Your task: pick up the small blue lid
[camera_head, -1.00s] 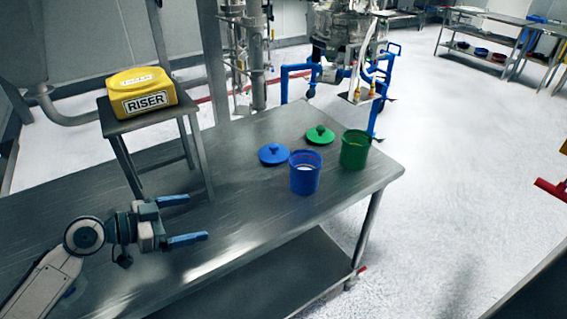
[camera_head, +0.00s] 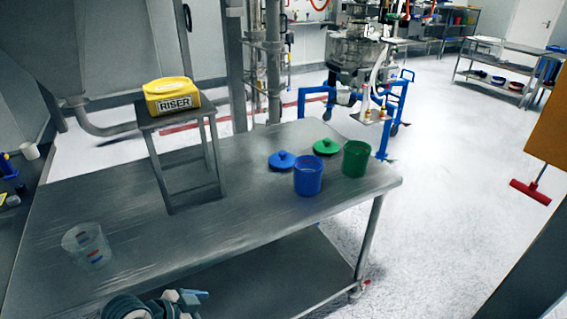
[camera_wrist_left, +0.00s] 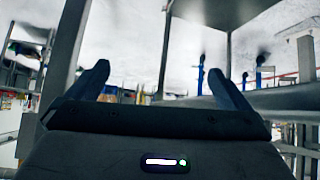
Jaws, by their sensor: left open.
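The small blue lid (camera_head: 281,160) lies on the steel table (camera_head: 130,226), behind and left of the blue container (camera_head: 307,175). The blue container stands upright and open. My left gripper (camera_head: 200,296) is low at the bottom edge of the head view, in front of the table and well away from the lid. In the left wrist view its two blue fingers (camera_wrist_left: 152,82) are spread with nothing between them. The lid cannot be made out in the left wrist view. My right gripper is not in view.
A green lid (camera_head: 326,146) and a green container (camera_head: 355,158) are right of the blue ones. A clear beaker (camera_head: 87,246) stands at the table's left. A metal stand (camera_head: 180,120) holds a yellow RISER block (camera_head: 171,96). The table's middle is clear.

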